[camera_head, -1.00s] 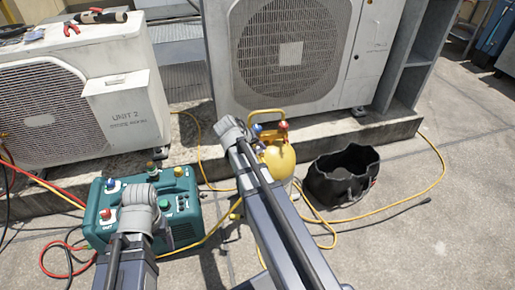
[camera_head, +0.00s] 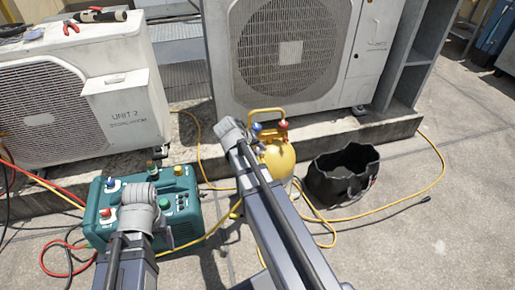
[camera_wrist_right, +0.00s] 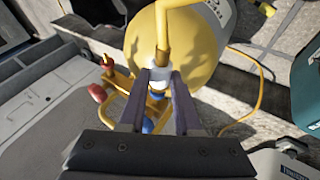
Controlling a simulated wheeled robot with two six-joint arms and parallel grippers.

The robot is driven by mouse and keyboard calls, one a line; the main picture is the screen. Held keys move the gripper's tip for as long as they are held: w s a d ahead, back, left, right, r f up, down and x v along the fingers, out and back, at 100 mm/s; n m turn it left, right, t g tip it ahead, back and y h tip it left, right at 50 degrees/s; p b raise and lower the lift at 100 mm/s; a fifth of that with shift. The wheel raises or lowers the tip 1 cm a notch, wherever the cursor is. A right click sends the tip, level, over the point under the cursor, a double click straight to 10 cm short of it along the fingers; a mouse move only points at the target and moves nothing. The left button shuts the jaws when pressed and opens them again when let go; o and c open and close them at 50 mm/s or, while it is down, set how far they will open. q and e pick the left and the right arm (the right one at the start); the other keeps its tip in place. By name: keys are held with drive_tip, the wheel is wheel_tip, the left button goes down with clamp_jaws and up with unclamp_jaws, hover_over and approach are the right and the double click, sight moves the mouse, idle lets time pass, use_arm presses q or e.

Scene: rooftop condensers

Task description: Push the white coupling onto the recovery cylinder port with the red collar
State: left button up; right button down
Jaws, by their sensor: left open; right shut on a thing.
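The yellow recovery cylinder (camera_head: 281,160) stands upright in the middle of the head view, with a blue knob (camera_head: 257,127) and a red knob (camera_head: 284,124) at its top. My right gripper (camera_wrist_right: 160,80) is at the cylinder top and shut on the white coupling (camera_wrist_right: 160,71), with a yellow hose running from it. A red part (camera_wrist_right: 97,93) and a blue part (camera_wrist_right: 149,126) lie close to the fingers.
The green machine (camera_head: 100,205) stands at left. A black open bag (camera_head: 341,178) sits right of the cylinder. A condenser (camera_head: 225,50) stands behind on a concrete ledge. Yellow hose (camera_head: 440,165) loops across the floor; the right foreground floor is clear.

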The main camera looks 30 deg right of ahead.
sight(261, 157)
drive_tip(key=shift+s+a, duration=0.3)
drive_tip(key=shift+s, duration=0.6)
drive_tip(key=shift+s+a, duration=0.3)
drive_tip(key=shift+s, duration=0.6)
drive_tip(key=c, duration=1.2)
unclamp_jaws()
clamp_jaws()
